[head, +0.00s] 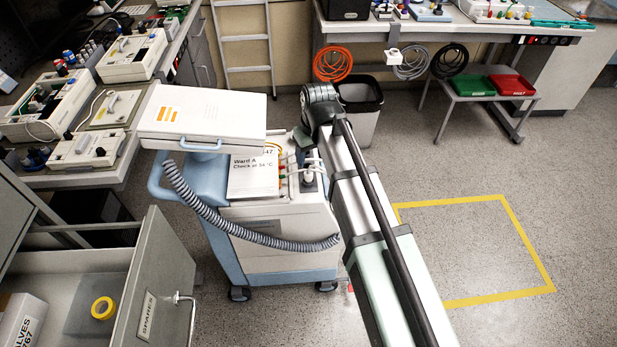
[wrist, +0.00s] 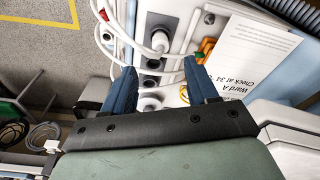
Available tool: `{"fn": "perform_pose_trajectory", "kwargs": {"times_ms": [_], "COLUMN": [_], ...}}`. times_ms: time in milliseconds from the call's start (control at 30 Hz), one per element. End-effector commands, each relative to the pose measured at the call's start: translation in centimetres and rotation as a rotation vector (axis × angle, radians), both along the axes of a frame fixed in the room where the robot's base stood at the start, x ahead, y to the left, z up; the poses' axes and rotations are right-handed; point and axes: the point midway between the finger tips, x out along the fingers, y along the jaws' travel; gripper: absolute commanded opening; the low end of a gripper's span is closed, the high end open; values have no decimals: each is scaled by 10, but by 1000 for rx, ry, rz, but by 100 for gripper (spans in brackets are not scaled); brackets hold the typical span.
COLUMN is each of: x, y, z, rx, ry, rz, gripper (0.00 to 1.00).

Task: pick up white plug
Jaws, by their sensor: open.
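In the wrist view, my gripper (wrist: 161,80) is open, its two blue fingers pointing at the pump cart's connector panel. A white plug (wrist: 160,41) with a white cable sits in the panel just beyond the fingertips. Another white plug (wrist: 148,103) shows between the fingers, close to the gripper's dark crossbar. I cannot tell whether the fingers touch any plug. In the head view, white cables run across the cart's panel (head: 290,172); my arm hides part of it, and I cannot make out the gripper there.
A paper label (wrist: 245,55) and orange-yellow connectors (wrist: 206,47) lie right of the fingers. In the head view, a grey corrugated hose (head: 225,226) loops across the cart's front. An open drawer (head: 165,275) stands at left. The floor at right (head: 470,245) is clear.

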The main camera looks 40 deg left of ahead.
Motion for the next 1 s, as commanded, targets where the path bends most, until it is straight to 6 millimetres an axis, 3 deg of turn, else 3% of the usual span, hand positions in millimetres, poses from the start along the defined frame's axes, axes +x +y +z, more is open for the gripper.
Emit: {"fn": "perform_pose_trajectory", "kwargs": {"times_ms": [200,633,1000], "x": [2,3,5], "y": [4,7,14], "z": [-27,-46,-86], "rx": [-1,-1,-1], "ry": [0,1,1], "rz": [0,-1,-1], "gripper": [58,58,58]}}
